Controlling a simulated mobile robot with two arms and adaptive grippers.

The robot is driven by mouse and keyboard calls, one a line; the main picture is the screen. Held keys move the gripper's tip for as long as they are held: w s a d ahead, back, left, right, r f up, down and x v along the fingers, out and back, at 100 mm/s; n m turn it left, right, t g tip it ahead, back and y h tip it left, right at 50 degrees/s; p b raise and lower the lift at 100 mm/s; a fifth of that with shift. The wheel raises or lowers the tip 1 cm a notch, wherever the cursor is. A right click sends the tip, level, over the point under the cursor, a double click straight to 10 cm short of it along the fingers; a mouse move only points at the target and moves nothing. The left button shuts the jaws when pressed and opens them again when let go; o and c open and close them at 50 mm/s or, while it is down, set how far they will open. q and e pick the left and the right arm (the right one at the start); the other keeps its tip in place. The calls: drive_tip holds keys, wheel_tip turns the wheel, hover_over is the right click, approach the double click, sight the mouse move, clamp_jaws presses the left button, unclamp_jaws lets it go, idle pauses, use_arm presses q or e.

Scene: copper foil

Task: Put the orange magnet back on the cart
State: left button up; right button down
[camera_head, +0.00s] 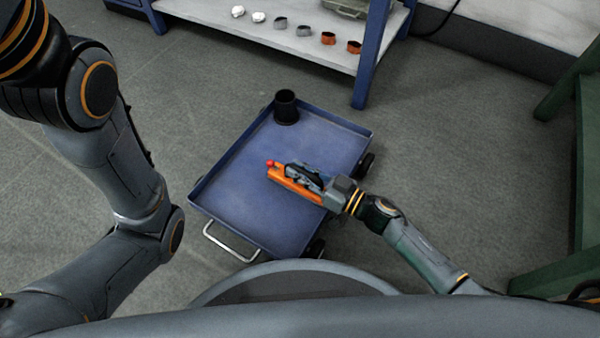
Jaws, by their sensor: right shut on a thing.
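The orange magnet (290,186) is a long orange bar with a red tip at its left end. It is over the middle of the blue cart (232,196), a shallow tray on wheels with a metal handle. My right gripper (298,172) is shut on the magnet and covers part of its upper side. I cannot tell whether the magnet touches the cart's surface or hangs just above it. My left arm comes in from the left, but its gripper is out of view.
A black cup (286,107) stands in the cart's far corner. Behind is a blue-legged bench with a white lower shelf (270,42) holding several small white, grey and copper-coloured pieces. A green frame (586,150) stands at the right. The cart's left half is clear.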

drive_tip(key=shift+r, duration=0.1)
drive_tip(key=c, duration=1.3)
unclamp_jaws()
